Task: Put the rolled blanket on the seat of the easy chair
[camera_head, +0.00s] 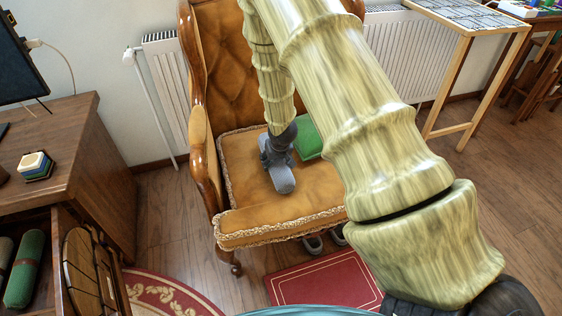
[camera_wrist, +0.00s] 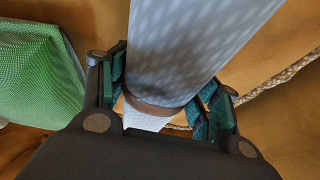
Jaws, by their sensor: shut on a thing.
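The rolled blanket (camera_head: 284,181) is a grey roll with a brown band. In the wrist view the blanket (camera_wrist: 190,45) lies between the fingers of my gripper (camera_wrist: 165,95), which are closed on its two sides. In the head view my gripper (camera_head: 277,150) points down over the seat of the easy chair (camera_head: 240,185), and the roll is over the middle of the seat. I cannot tell whether the roll touches the seat. The chair has tan upholstery, a braided trim and a wooden frame. My arm hides part of its back and right side.
A green cushion-like thing (camera_head: 307,139) lies on the seat just right of the roll; it also fills the left of the wrist view (camera_wrist: 40,75). A wooden desk (camera_head: 60,140) stands at left, with a green roll (camera_head: 25,270) below. A red mat (camera_head: 325,283) lies before the chair.

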